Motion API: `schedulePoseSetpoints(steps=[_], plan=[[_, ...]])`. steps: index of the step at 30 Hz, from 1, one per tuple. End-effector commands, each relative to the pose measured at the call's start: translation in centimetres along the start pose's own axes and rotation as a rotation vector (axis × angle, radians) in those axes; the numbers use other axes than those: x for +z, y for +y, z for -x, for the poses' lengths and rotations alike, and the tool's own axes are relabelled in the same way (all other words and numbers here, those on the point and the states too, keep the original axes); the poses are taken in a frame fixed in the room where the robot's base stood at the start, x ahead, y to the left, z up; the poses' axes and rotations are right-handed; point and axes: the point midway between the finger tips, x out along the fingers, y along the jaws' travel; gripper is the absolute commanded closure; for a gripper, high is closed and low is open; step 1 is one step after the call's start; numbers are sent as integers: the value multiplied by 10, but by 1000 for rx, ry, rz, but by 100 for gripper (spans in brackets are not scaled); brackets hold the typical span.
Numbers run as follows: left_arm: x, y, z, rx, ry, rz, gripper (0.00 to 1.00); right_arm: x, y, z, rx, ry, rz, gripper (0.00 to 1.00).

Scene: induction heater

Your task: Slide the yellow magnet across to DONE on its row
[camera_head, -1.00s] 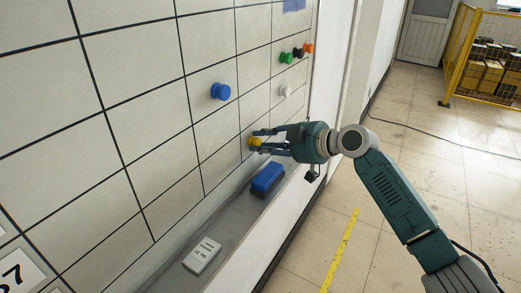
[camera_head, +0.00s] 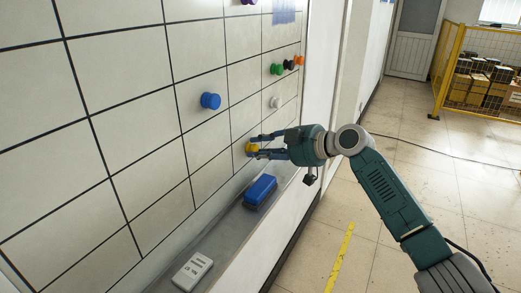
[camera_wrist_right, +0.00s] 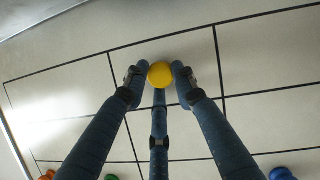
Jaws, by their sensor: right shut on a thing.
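The yellow magnet (camera_head: 251,149) is on the tiled whiteboard (camera_head: 140,100), low on the board, a little right of a vertical grid line. My right gripper (camera_head: 254,147) reaches in from the right, shut on the magnet. In the right wrist view, the yellow magnet (camera_wrist_right: 160,74) sits between the fingertips (camera_wrist_right: 160,80), against the board, with a vertical grid line to its right. No DONE label is readable in either view. My left gripper is not in view.
A blue magnet (camera_head: 210,101) is up and left of the yellow one. Green (camera_head: 276,69), black (camera_head: 288,64), orange (camera_head: 299,60) and white (camera_head: 275,102) magnets are farther right. A blue eraser (camera_head: 260,190) and a grey-white box (camera_head: 192,272) lie on the ledge (camera_head: 222,232) below.

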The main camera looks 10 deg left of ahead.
Motion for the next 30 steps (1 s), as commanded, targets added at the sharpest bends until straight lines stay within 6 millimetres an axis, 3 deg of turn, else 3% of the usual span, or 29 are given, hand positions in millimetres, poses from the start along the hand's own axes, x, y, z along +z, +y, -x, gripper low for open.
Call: schedulePoseSetpoints(steps=[7, 8, 11, 23, 30], plan=[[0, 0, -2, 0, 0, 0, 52, -2, 0, -1, 1, 4, 0, 98], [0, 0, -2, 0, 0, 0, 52, -2, 0, -1, 1, 4, 0, 70], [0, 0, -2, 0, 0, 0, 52, -2, 0, -1, 1, 4, 0, 52], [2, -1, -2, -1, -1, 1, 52, -1, 1, 5, 2, 4, 1, 52], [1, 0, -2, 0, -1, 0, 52, 0, 2, 49, 4, 3, 2, 52]])
